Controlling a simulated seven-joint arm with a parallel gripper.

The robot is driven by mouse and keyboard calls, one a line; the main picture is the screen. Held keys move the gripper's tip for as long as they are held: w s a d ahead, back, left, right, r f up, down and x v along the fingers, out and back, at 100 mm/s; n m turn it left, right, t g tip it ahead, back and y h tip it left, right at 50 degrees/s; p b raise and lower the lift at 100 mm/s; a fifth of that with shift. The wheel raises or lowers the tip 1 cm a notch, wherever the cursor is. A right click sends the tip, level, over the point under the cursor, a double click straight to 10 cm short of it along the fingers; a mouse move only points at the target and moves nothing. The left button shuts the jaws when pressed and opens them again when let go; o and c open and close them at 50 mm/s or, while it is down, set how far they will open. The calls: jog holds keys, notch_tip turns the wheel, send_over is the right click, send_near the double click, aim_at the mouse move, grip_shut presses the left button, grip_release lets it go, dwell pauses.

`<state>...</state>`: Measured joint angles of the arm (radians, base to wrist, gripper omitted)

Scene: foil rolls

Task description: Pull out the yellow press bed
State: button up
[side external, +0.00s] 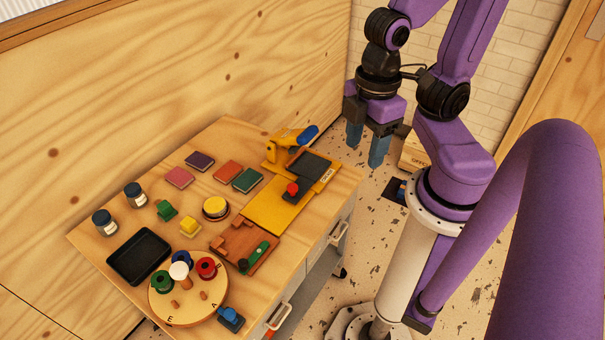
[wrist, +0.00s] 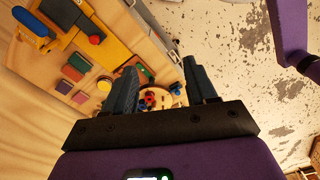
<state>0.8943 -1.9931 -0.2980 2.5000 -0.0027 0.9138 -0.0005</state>
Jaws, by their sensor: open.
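The yellow press (side external: 283,150) with a blue lever handle (side external: 308,134) stands at the back right of the table. Its flat yellow bed (side external: 268,214) lies in front of it, beside a dark plate (side external: 317,164). A red knob (side external: 292,188) on a dark block sits at the bed's edge. In the wrist view the yellow bed (wrist: 115,50) and the red knob (wrist: 95,40) show at upper left. My gripper (side external: 366,150) is open and empty, above and to the right of the press, clear of it. Its blue fingers (wrist: 160,68) point toward the table, touching nothing.
Coloured pads (side external: 228,173), stamps (side external: 190,228), dark jars (side external: 104,222), a black tray (side external: 139,256), a brown wooden jig (side external: 240,246) and a round board with spools (side external: 190,302) crowd the table (side external: 120,205). The air around my gripper is free.

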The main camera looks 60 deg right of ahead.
jog(key=w+a+f+n+t+h, duration=0.1)
jog(key=w+a+f+n+h, duration=0.3)
jog(key=w+f, duration=0.45)
jog(key=n+t+h, duration=0.2)
jog(key=n+h, duration=0.3)
jog(key=n, duration=0.1)
send_near(292, 187)
jog(key=x, duration=0.8)
jog(key=shift+d+f, duration=0.2)
jog(key=shift+d, duration=0.05)
